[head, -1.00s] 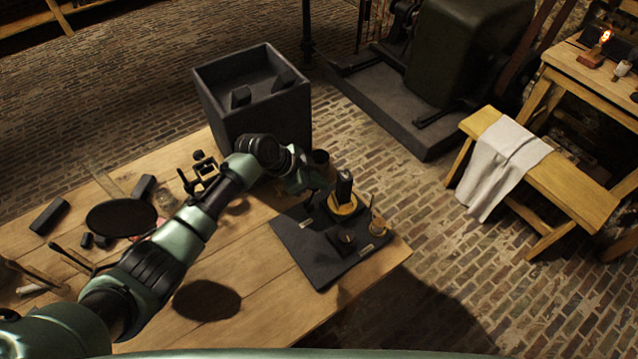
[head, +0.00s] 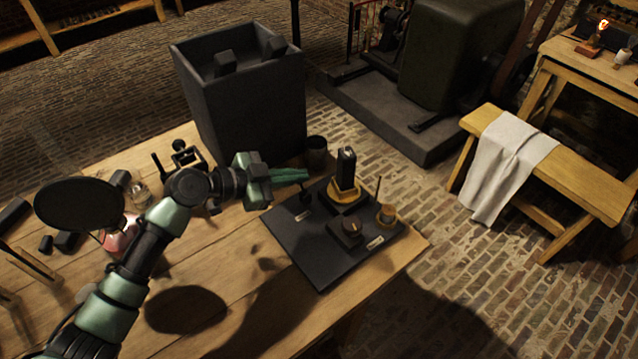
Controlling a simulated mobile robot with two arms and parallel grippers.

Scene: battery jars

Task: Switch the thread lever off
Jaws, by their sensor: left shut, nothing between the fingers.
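A dark board (head: 315,262) lies at the right end of the wooden table. A small dark lever-like fitting (head: 305,197) stands near its left back side, with a pale label by it; I take it for the thread lever, and its setting is too small to read. A low dark block with a knob (head: 350,228) sits nearer the front, beside another pale label. My left gripper (head: 304,174) is shut and empty, its green fingers pointing right just above the lever-like fitting. I cannot tell whether they touch it. My right gripper is not in view.
An upright black piece in a yellow ring (head: 345,190) and a small jar with a stick (head: 386,216) stand on the board. A dark cup (head: 316,153) and a big grey bin (head: 245,110) stand behind. The table's front is clear.

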